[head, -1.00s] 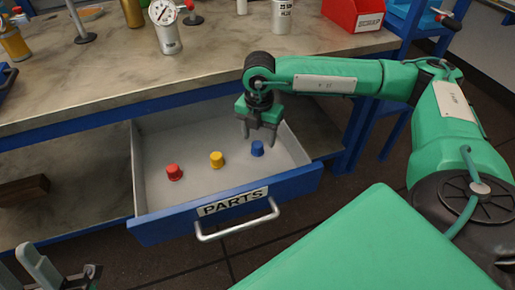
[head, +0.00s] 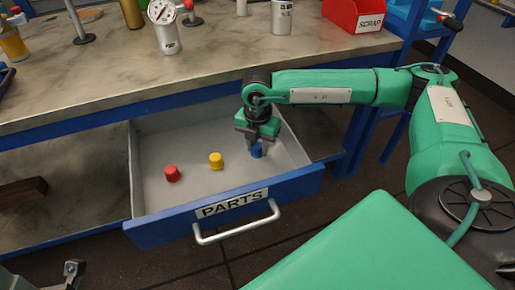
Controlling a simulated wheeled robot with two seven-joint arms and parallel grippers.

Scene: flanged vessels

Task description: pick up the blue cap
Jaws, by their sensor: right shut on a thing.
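The blue cap (head: 257,151) is in the open parts drawer (head: 222,208), on the right side of its floor. My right gripper (head: 256,147) is down in the drawer, shut on the blue cap, with its fingers partly hiding it. I cannot tell whether the cap still touches the drawer floor. A yellow cap (head: 216,160) and a red cap (head: 171,173) stand on the drawer floor to the left. A piece of my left gripper (head: 72,268) shows at the bottom left edge; its fingertips are not clear.
The drawer has a metal handle (head: 238,228) at its front. The workbench (head: 110,90) above and behind bears a canister with a gauge (head: 168,35), a white canister (head: 282,18) and a red scrap bin (head: 353,14). A dark block (head: 23,192) lies on the lower shelf.

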